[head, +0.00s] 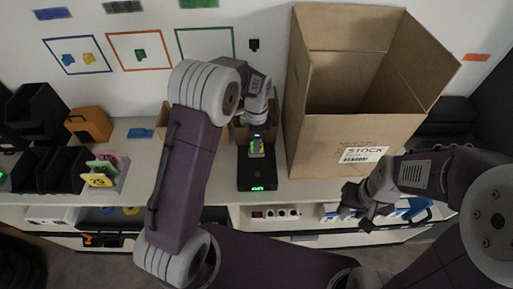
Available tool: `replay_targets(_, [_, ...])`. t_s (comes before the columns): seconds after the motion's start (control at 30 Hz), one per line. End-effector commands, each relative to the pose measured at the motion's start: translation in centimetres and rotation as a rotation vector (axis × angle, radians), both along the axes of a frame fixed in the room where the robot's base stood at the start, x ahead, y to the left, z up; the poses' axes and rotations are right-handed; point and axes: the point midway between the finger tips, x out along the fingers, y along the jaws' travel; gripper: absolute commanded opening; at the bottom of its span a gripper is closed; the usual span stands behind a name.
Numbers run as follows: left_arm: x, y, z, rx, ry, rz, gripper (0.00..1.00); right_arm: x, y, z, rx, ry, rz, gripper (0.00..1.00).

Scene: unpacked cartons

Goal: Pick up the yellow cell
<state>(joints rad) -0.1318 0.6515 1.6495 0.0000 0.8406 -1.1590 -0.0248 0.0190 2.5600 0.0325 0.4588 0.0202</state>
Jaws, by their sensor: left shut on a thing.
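The yellow cell (256,147) is a small yellow block with green and orange edges, in the middle of the head view. My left gripper (257,136) is shut on it from above, and the fingers hide part of it. The cell is over the back part of a black device (257,173) with a lit green display; I cannot tell whether it touches the device. My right gripper (355,207) is at the counter's front edge, below the big carton. Its fingers look apart and empty.
A tall open carton (340,140) marked STOCK stands right of the device. Smaller cartons (205,130) are beside my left arm. Black bins (50,170), an orange box (90,124) and several coloured tags (100,180) are at the left. A power strip (275,212) is below the counter edge.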

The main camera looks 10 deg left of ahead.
Motion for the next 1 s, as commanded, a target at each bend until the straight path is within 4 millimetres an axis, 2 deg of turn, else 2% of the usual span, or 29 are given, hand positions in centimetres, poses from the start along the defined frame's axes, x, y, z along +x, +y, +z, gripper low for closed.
replay_targets(0.87, [0.0,0.0,0.1,0.0,-0.001,0.0,0.0,0.0,0.0,0.0,0.0,0.0,0.0,0.36])
replay_targets(1.0, [0.2,0.0,1.6,-0.001,-0.005,0.0,0.0,0.0,0.0,-0.2,0.0,0.0,0.0,0.36])
